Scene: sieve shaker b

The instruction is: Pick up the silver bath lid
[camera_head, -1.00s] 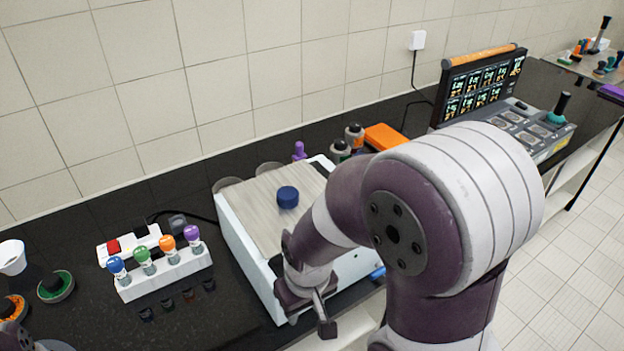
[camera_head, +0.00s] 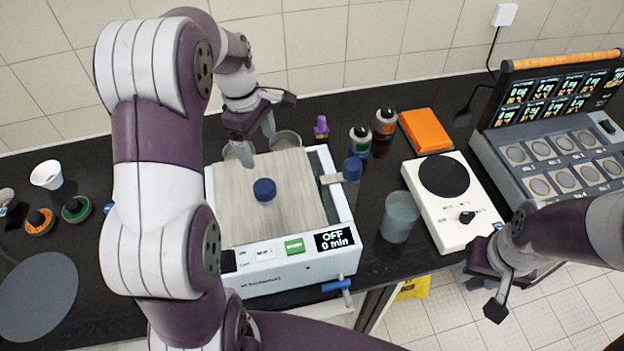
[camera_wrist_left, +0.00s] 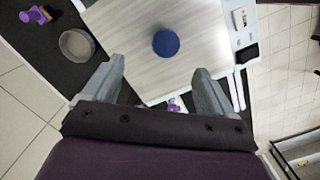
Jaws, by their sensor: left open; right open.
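The silver bath lid (camera_head: 293,187) is a flat brushed-metal plate with a round dark blue knob (camera_head: 264,190). It lies on top of the white water bath (camera_head: 341,205), whose display reads OFF and 0 min. My left gripper (camera_head: 257,142) is open and empty, above the lid's back edge. In the left wrist view, the open fingers (camera_wrist_left: 158,73) reach in from below, and the knob (camera_wrist_left: 166,43) shows beyond and between their tips. The fingers are apart from the knob. My right gripper (camera_head: 480,290) is open, low at the right near the counter's front edge.
A hotplate (camera_head: 420,200), glass beaker (camera_head: 399,216), orange box (camera_head: 425,130) and several bottles stand right of the bath. Metal rings (camera_head: 285,139) sit behind it. A white cup (camera_head: 46,174) is at the left. A blue-handled tap (camera_head: 337,285) projects in front.

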